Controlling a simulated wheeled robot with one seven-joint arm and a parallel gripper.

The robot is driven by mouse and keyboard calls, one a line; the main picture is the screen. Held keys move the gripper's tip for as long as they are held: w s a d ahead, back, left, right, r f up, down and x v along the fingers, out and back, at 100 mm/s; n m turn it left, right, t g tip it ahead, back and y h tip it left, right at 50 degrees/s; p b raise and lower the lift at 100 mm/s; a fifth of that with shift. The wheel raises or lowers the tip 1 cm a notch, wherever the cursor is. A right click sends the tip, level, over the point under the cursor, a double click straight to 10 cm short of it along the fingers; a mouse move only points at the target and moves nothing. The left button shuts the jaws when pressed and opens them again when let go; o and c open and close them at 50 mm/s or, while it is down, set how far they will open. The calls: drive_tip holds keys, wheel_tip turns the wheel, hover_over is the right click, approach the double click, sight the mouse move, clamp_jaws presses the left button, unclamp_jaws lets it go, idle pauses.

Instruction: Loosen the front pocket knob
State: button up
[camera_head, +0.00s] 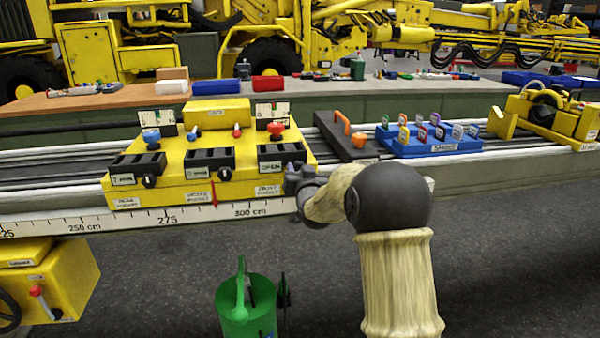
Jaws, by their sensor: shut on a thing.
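A yellow fixture (172,190) sits on the rail and carries three black slotted pockets along its near side. The right one, the front pocket (282,153), is above a white label (269,191) that seems to read front pocket. My gripper (291,177) is at the near face of this pocket, at the fixture's right end. It is shut on the front pocket knob, which the fingers hide. Matching black knobs show under the left pocket (148,181) and the middle pocket (225,173).
Right of the fixture are a dark block with an orange handle (352,133), a blue rack of coloured tags (432,142) and a yellow clamp-like unit (545,117). A scale strip (120,221) runs along the rail's front. A green bin (247,308) stands below.

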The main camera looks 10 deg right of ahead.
drive_tip(key=shift+f, duration=0.2)
drive_tip(key=o, duration=0.9)
drive_tip(key=shift+c, duration=0.2)
drive_tip(key=shift+o, duration=0.6)
drive_tip(key=shift+r, duration=0.1)
drive_tip(key=s, duration=1.7)
drive_tip(key=shift+s, duration=0.25)
